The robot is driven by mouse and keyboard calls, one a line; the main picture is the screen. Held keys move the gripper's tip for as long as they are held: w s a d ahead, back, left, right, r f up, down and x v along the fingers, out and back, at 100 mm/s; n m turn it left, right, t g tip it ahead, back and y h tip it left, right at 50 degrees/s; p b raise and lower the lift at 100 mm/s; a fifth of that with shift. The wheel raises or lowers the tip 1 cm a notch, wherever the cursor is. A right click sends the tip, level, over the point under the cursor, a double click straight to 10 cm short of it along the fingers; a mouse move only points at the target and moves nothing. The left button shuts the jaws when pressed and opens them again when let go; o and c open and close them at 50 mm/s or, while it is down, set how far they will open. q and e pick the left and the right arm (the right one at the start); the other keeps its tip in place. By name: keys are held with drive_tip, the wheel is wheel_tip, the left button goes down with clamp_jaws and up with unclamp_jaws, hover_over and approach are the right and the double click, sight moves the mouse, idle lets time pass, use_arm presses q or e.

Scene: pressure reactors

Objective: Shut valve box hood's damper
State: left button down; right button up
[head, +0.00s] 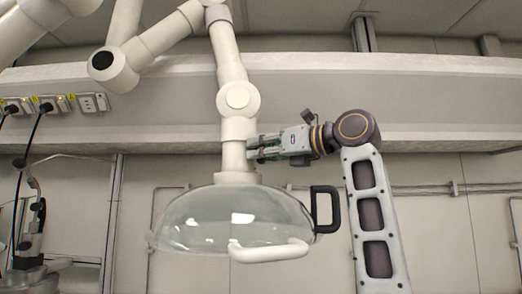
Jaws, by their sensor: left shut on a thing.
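The valve box hood is a clear dome (200,228) on a white jointed duct arm, in the middle of the head view. It has a white front handle (268,251) and a black side handle (325,209). My left gripper (256,149) is beside the white duct pipe (234,130) just above the dome, pointing left. Its jaws are shut on a small part at the pipe's right side, at the damper; the fingers mostly hide this part, so the damper's angle cannot be told. My right gripper is not in view.
The duct arm's upper links (160,35) cross the top left. Wall sockets (48,104) with black plugs and cables are at the left. A pale wall beam (440,100) runs behind. The space right of my arm looks open.

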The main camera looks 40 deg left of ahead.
use_arm(q)
drive_tip(key=c, duration=1.4)
unclamp_jaws()
drive_tip(key=shift+o, duration=0.2)
drive_tip(key=shift+d, duration=0.15)
drive_tip(key=w+d, duration=0.1)
drive_tip(key=d, duration=1)
drive_tip(key=shift+d, duration=0.4)
drive_tip(key=shift+w, duration=0.1)
